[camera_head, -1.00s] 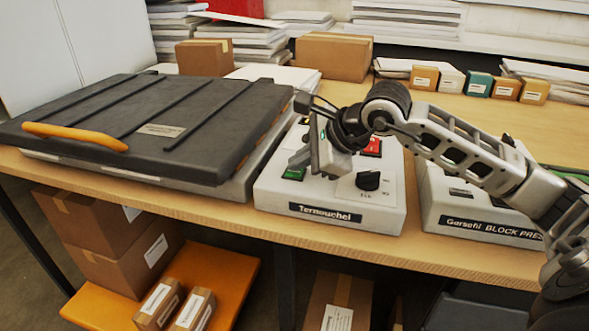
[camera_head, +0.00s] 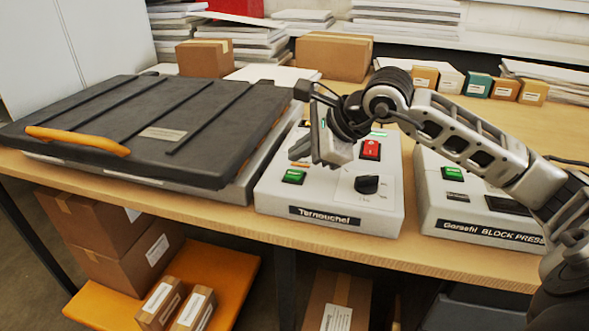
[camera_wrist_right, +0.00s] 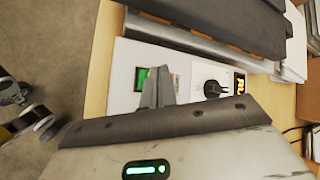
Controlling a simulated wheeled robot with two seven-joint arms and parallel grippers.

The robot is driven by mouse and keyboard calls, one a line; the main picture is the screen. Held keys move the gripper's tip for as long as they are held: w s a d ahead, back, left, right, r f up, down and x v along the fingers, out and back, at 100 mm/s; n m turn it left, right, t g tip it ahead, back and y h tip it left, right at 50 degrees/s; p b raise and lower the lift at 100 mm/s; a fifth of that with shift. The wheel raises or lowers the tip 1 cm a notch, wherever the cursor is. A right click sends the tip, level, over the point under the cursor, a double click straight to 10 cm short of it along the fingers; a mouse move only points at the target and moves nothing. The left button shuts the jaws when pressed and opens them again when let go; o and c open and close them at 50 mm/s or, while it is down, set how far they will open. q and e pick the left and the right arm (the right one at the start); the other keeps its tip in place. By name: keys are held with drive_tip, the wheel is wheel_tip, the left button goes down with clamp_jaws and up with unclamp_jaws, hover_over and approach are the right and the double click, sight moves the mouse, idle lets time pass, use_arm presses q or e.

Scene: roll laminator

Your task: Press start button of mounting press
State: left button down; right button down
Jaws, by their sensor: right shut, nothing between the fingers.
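The mounting press (camera_head: 150,125) is a dark, closed, flat-lidded machine with an orange handle, at the left of the table in the head view. Beside it is a white control box labelled Ternouchel (camera_head: 325,225). The box carries a green button (camera_head: 294,176), a red switch (camera_head: 370,150) and a black knob (camera_head: 367,184). My right gripper (camera_head: 299,150) is shut and empty, just above and behind the green button in the head view. In the right wrist view the shut fingers (camera_wrist_right: 157,76) appear right beside the green button (camera_wrist_right: 140,79). My left gripper is out of view.
A second white box labelled Block Press (camera_head: 490,228), with its own green button (camera_head: 454,173), stands to the right. Cardboard boxes (camera_head: 333,56), small boxes and paper stacks line the back. My right arm spans above the control boxes.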

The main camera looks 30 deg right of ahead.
sight(300, 176)
drive_tip(key=shift+r+p, duration=1)
drive_tip(key=shift+r, duration=0.85)
drive_tip(key=shift+f, duration=0.1)
